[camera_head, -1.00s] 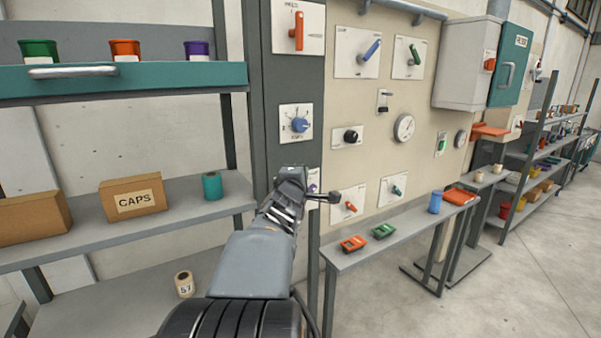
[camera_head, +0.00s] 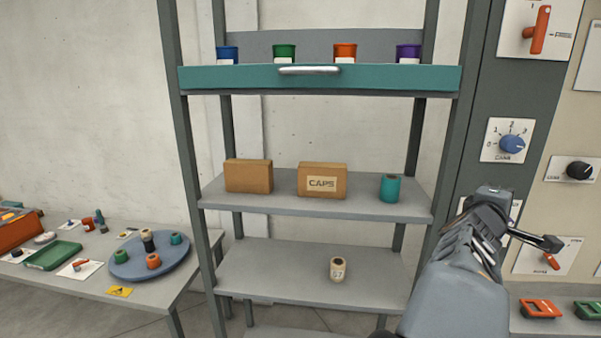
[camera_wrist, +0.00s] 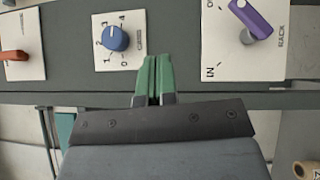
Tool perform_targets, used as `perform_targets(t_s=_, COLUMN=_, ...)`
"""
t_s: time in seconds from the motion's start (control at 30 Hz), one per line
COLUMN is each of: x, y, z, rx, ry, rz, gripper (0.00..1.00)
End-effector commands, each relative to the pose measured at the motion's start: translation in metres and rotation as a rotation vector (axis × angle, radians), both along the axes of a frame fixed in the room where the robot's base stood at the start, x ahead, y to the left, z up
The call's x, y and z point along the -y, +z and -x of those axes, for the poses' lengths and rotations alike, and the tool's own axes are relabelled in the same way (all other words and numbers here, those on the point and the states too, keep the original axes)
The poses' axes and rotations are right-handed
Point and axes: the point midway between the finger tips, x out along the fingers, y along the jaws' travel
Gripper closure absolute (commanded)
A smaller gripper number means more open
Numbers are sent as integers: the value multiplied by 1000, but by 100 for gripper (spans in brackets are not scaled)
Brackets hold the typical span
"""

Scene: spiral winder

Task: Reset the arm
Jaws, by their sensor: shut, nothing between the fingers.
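My gripper shows in the wrist view (camera_wrist: 154,80) with its two green fingers together and nothing between them. It points at the dark grey panel post (camera_wrist: 200,101), between a blue numbered dial (camera_wrist: 115,38) and a purple lever marked RACK (camera_wrist: 250,18). In the head view my arm reaches up from the lower right, in front of the panel's left edge. The fingertips are hard to make out there. The blue dial (camera_head: 512,144) stands above my wrist, and a red lever (camera_head: 541,30) is higher up.
A shelf rack (camera_head: 320,208) fills the middle, with a teal drawer (camera_head: 230,79), two cardboard boxes (camera_head: 248,176), a teal roll (camera_head: 390,188) and a cream roll (camera_head: 338,270). A table at left (camera_head: 150,285) holds a round blue tray (camera_head: 125,268). Red and green trays (camera_head: 541,309) lie at lower right.

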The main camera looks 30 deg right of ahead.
Motion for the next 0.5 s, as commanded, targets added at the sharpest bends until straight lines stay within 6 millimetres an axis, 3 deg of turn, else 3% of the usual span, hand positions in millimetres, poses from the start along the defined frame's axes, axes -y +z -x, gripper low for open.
perform_targets(t_s=0.13, x=0, y=0, z=0, rx=42, ry=4, rz=-9, gripper=100)
perform_targets(t_s=0.27, x=-1, y=-11, z=-8, rx=209, ry=56, rz=-97, gripper=100)
perform_targets(t_s=0.4, x=-11, y=-53, z=-26, rx=468, ry=136, rz=-356, gripper=100)
perform_targets(t_s=0.5, x=-38, y=-90, z=-48, rx=654, ry=168, rz=-609, gripper=100)
